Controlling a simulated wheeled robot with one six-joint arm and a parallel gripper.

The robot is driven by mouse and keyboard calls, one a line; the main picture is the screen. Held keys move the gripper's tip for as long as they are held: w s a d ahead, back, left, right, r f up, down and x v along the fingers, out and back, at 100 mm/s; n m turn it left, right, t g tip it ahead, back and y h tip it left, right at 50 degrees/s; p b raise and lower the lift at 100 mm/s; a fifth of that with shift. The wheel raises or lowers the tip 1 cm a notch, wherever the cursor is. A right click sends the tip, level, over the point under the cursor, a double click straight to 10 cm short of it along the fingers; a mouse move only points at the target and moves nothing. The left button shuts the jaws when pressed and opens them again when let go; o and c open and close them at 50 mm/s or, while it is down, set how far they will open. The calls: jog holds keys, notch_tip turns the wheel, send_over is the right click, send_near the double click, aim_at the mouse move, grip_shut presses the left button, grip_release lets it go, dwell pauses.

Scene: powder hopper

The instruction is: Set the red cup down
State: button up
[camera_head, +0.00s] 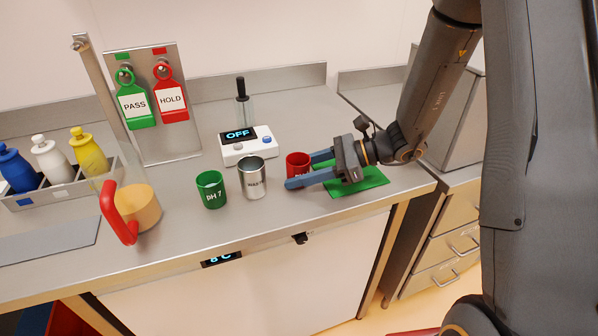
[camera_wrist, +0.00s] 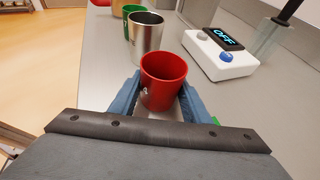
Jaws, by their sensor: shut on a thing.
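The red cup (camera_head: 297,164) is upright between the two blue fingers of my gripper (camera_head: 304,170). In the wrist view the red cup (camera_wrist: 163,82) sits between the fingertips, and my gripper (camera_wrist: 158,92) is shut on it from both sides. The cup is at or just above the steel counter (camera_head: 290,222); I cannot tell whether its base touches. Its lower part is partly hidden by the near finger. A green mat (camera_head: 372,181) lies on the counter under my gripper, to the right of the cup.
A steel cup (camera_head: 252,178) and a green pH 7 cup (camera_head: 211,190) stand left of the red cup. A white device reading OFF (camera_head: 247,150) stands behind. A jug with a red handle (camera_head: 120,212) and a bottle rack (camera_head: 62,187) are farther left. PASS and HOLD tags hang behind.

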jog(key=shift+f, duration=0.15)
jog(key=o, duration=1.1)
jog(key=shift+c, duration=0.2)
jog(key=shift+r, duration=0.3)
jog(key=b+v, duration=0.1)
jog(key=v, duration=1.1)
jog(key=shift+f+b, duration=0.1)
jog(key=shift+b, duration=0.25)
